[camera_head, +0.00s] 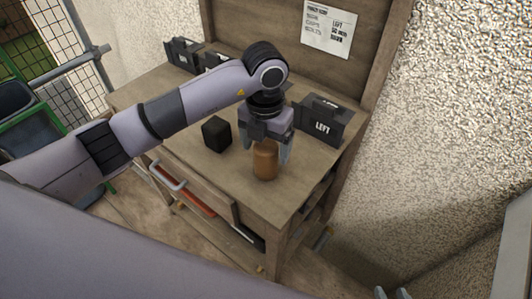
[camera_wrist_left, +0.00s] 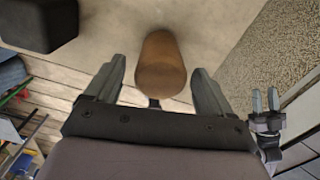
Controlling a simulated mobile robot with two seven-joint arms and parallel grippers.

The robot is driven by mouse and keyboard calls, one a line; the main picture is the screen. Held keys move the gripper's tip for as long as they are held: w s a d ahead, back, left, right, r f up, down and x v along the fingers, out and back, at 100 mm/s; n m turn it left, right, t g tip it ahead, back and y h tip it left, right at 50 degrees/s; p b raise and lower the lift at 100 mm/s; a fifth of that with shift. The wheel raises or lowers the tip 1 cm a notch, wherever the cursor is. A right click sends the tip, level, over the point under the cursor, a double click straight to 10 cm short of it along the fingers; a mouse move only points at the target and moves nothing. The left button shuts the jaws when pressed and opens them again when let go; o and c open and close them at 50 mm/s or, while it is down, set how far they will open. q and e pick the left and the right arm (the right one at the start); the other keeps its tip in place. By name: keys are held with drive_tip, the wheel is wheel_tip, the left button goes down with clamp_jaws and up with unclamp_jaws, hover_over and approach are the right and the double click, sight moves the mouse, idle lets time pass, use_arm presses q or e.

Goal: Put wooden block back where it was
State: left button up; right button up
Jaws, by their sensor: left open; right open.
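A brown, rounded wooden block (camera_head: 265,160) stands upright on the wooden workbench (camera_head: 190,120), near its front right corner. My left gripper (camera_head: 266,150) is open above it, with one finger on either side. In the left wrist view the block (camera_wrist_left: 161,65) lies between the spread fingertips of that gripper (camera_wrist_left: 160,75), with gaps visible on both sides. My right gripper (camera_head: 393,293) is at the bottom edge of the head view, away from the bench. It also shows in the left wrist view (camera_wrist_left: 265,100), open and empty.
A black cube (camera_head: 217,134) stands left of the block. A dark holder marked LEFT (camera_head: 322,122) is behind it, right. More dark holders (camera_head: 184,55) stand at the back left. A paper sign (camera_head: 329,28) hangs on the backboard. Red-handled tools (camera_head: 185,190) lie below the top.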

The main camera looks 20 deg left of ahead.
use_arm(q)
wheel_tip(320, 180, up, 9)
drive_tip(key=shift+s+f+b, duration=0.1)
drive_tip(key=shift+f+b, duration=0.05)
drive_tip(key=shift+b, duration=0.2)
idle(0.3)
